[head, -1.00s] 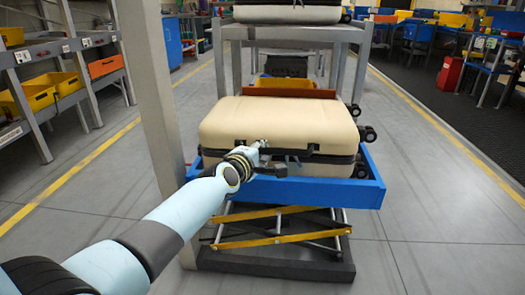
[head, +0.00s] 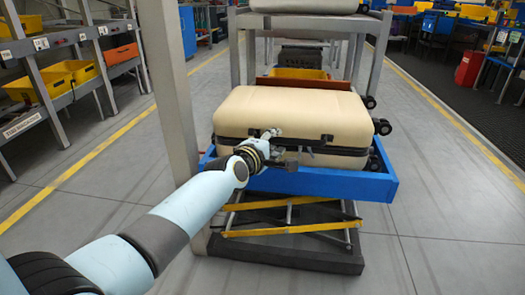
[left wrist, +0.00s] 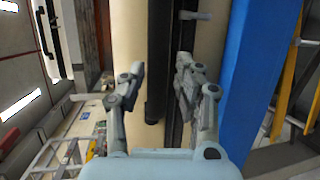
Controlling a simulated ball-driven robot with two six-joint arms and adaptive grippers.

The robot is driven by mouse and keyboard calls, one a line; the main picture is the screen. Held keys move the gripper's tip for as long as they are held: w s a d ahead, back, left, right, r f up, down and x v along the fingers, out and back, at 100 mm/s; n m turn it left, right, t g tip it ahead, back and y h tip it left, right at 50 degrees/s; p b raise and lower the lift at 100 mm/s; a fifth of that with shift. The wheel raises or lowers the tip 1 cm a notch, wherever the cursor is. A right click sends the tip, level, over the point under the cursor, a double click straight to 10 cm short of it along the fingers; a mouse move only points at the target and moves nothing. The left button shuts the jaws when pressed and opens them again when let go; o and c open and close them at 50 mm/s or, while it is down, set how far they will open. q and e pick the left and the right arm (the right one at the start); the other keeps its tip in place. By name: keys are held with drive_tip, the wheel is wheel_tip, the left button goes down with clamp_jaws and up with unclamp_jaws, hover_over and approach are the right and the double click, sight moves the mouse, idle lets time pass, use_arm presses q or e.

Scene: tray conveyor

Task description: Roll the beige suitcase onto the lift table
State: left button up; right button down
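The beige suitcase (head: 300,112) lies flat on the blue-rimmed lift table (head: 320,183), with its black wheels on the right. Its near side has a dark seam band with a handle and latches. My left gripper (head: 274,142) is at this near side, close to the handle. In the left wrist view the two fingers of my gripper (left wrist: 160,72) are apart, facing the beige shell (left wrist: 130,30), with a dark handle-like bar between or just beyond them. I cannot tell whether they touch it. My right gripper is not in view.
A grey frame (head: 300,25) carrying another suitcase stands behind the lift table, with a yellow bin (head: 297,73) beneath. Shelves with yellow bins (head: 40,85) are at the left.

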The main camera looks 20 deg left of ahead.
use_arm(q)
drive_tip(key=s+r, duration=0.2)
drive_tip(key=s, duration=0.8)
drive_tip(key=shift+s+a, duration=0.2)
drive_tip(key=shift+f, duration=0.1)
